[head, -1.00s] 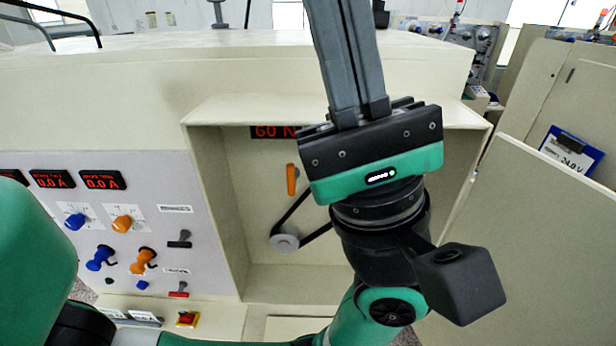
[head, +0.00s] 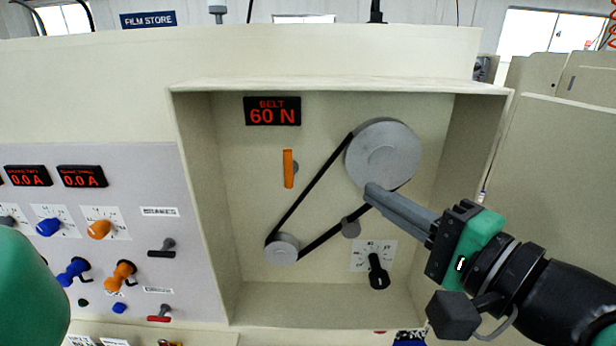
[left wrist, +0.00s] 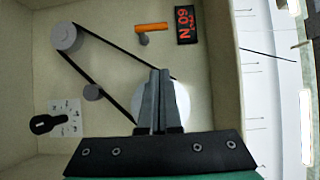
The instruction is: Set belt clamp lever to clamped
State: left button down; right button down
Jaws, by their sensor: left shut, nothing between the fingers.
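An orange lever (head: 288,168), the likely belt clamp lever, stands upright on a grey pivot at the back wall of the recess. In the left wrist view the orange lever (left wrist: 151,27) lies sideways near the top. My left gripper (head: 370,192) is shut and empty, right of and a little below the lever and apart from it. Its fingers cover the lower edge of the large grey pulley (head: 383,150); I cannot tell whether they touch it. In the left wrist view the shut fingers (left wrist: 160,75) point toward the back wall. My right gripper is not in view.
A black belt (head: 318,190) runs from the large pulley to a small pulley (head: 282,249), past a grey roller (head: 351,228). A black selector knob (head: 378,272) sits below. A red display (head: 272,111) reads BELT 60 N. The recess walls bound the space. A control panel (head: 200,260) stands left.

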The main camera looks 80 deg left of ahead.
pick_arm(q)
jog(key=shift+a, duration=0.1)
jog(key=p, duration=0.3)
send_near(288, 169)
jog(key=w+a+r, duration=0.1)
jog(key=w+a, duration=0.2)
jog(key=a, duration=0.3)
jog(key=s, duration=0.1)
jog(key=s+a+p, duration=0.1)
jog(key=s, duration=0.1)
jog(key=shift+s+r, duration=0.1)
jog(key=shift+s, duration=0.1)
